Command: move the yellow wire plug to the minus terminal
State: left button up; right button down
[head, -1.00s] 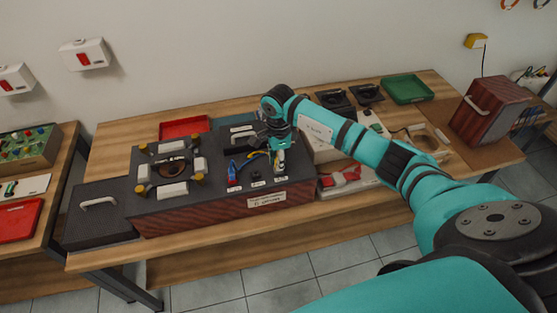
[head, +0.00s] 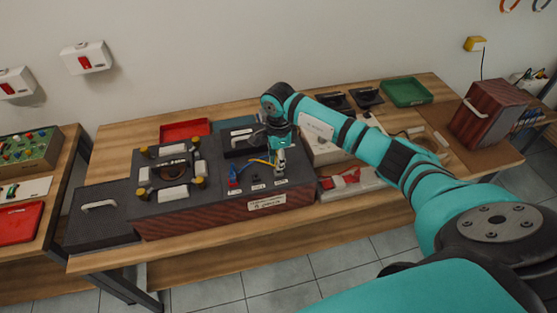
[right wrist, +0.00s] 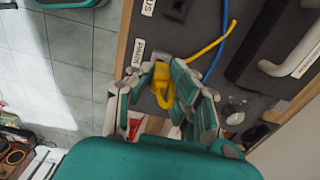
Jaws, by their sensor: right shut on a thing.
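My right gripper (head: 280,160) is over the right end of the row of terminals on the dark box top (head: 218,198). In the right wrist view its fingers (right wrist: 164,88) are shut on the yellow plug (right wrist: 161,76), next to a white label. Whether the plug's tip sits in a terminal is hidden. The labels are too small to read surely in the head view. My left gripper is not in view.
A round-holed fixture with yellow-brown corner knobs (head: 199,181) stands on the box's left part. A red tray (head: 185,131) lies behind, and a green tray (head: 405,92) at the back right. A white unit (head: 322,150) stands close right of the gripper.

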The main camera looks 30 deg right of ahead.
jog(key=shift+r+p, duration=0.5)
jog(key=shift+r, duration=0.75)
